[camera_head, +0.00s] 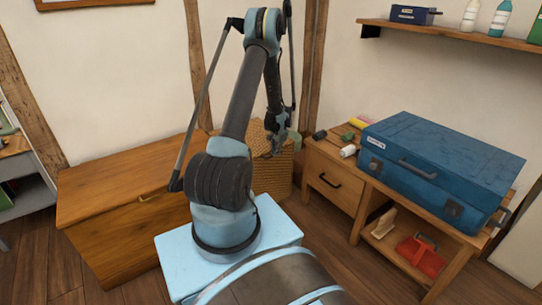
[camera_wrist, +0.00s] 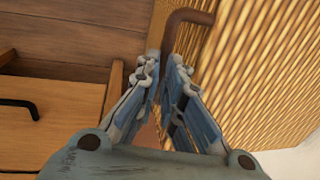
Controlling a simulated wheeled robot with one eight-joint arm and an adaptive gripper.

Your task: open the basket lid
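The woven tan basket (camera_head: 272,180) stands in the corner behind my arm, partly hidden by it. Its ribbed side fills the right of the wrist view (camera_wrist: 262,75). A brown bent handle (camera_wrist: 190,17) stands out from the basket. My gripper (camera_wrist: 165,62) is at this handle, and the handle's lower leg runs down between the two fingertips with little gap on either side. The fingers look closed on it. In the head view my gripper (camera_head: 288,143) is at the basket's upper right, too small there to show the grip. The lid looks down.
A wooden chest (camera_head: 120,205) stands left of the basket. A wooden bench with a drawer (camera_head: 330,187) is close on the right, bearing a blue case (camera_head: 440,160) and small items. A wall shelf (camera_head: 450,33) hangs above.

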